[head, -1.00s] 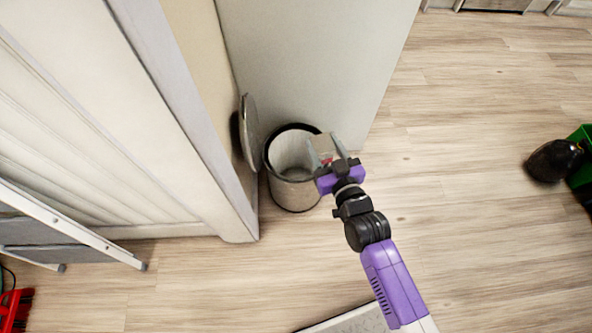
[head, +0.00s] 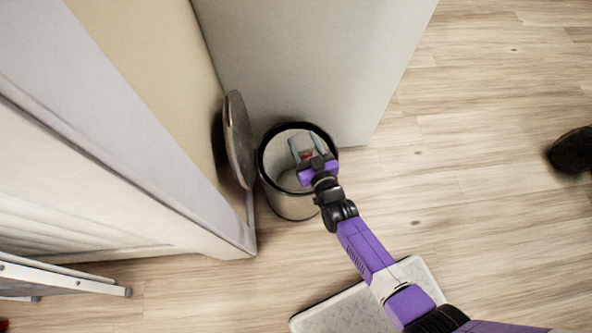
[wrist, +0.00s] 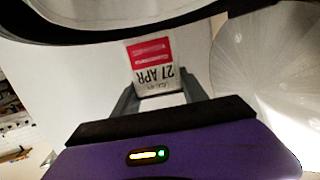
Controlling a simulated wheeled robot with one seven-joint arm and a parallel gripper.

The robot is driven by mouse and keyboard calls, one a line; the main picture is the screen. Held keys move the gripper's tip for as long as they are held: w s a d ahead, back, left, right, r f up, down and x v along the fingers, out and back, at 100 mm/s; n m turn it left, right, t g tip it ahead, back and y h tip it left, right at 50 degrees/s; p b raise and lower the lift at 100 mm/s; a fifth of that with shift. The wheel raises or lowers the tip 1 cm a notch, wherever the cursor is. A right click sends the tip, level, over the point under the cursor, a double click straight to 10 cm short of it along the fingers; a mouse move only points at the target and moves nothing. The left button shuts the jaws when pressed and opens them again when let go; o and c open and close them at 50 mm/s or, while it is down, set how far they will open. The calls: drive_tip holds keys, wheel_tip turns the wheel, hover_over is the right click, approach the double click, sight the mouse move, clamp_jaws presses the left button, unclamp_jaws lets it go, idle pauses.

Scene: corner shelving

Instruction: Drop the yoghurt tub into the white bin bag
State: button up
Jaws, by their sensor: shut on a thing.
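The yoghurt tub (wrist: 150,65) shows in the wrist view as a small pale block with a red label and the upside-down print "27 APR". My gripper (wrist: 160,92) is shut on it, one finger on each side. In the head view, my gripper (head: 305,147) and the tub (head: 304,153) appear over the mouth of a round bin, inside its rim outline. The white bin bag (head: 279,163) lines the bin, and its pale inside shows around the tub. The tub's height relative to the rim is hard to tell.
The bin's black rim (head: 263,160) surrounds the bag, and its round metal lid (head: 239,138) stands open at the left. A pale panel (head: 310,60) rises behind. A folded ladder (head: 65,279) is lower left. A dark bag (head: 572,151) lies far right. Floor between is clear.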

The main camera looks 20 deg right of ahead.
sight(306, 158)
drive_tip(key=shift+f+b, duration=2.55)
drive_tip(key=shift+f, duration=0.35)
drive_tip(key=o, duration=1.5)
drive_tip(key=s, duration=0.2)
drive_tip(key=s+p, duration=0.1)
drive_tip(key=s, duration=0.2)
drive_tip(key=s+r+p, duration=0.1)
drive_tip(key=s, duration=0.1)
drive_tip(key=shift+s+a+r, duration=0.1)
drive_tip(key=shift+s+a, duration=0.1)
drive_tip(key=shift+s, duration=0.15)
